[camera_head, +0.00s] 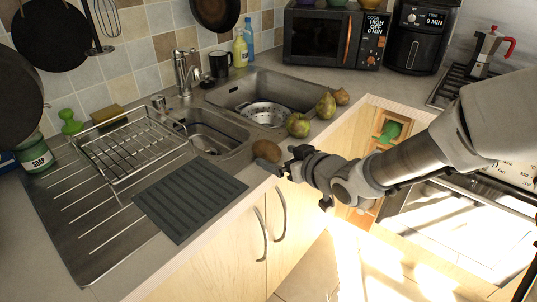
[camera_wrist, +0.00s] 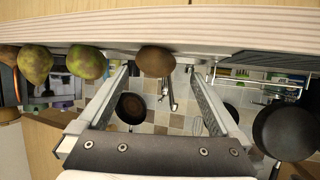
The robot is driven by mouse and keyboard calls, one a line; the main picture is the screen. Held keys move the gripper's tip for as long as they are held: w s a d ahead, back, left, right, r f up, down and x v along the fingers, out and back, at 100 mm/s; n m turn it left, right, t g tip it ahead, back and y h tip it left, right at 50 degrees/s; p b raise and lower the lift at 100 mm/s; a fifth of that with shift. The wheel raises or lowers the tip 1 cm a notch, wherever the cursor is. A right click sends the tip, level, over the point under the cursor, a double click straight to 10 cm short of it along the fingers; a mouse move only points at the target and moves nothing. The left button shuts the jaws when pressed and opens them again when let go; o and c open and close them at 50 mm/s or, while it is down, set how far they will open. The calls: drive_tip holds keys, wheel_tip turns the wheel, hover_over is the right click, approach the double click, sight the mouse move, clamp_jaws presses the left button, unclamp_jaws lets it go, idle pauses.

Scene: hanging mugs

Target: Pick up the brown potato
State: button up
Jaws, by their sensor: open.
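In the wrist view the potato (camera_wrist: 155,61) shows near the top middle, against the counter edge. My gripper (camera_head: 281,162) is just in front of the potato at counter-edge height, its fingers apart. In the wrist view my gripper (camera_wrist: 158,74) is open, with the potato in line with the gap between the fingertips. Whether either finger touches it is unclear. A second brownish lump (camera_head: 342,96) lies farther back on the counter; I cannot tell what it is.
The sink with a colander (camera_head: 265,113) is behind. A dark ribbed mat (camera_head: 190,197) lies to the left. Cabinet handles (camera_head: 280,213) stick out below.

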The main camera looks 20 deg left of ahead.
sight(273, 152)
drive_tip(key=b+x, duration=0.2)
drive_tip(key=x, duration=0.3)
drive_tip(key=shift+w+a+f, duration=0.1)
drive_tip(key=shift+w, duration=0.25)
drive_tip(key=c, duration=1.3)
drive_tip(key=shift+c, duration=0.2)
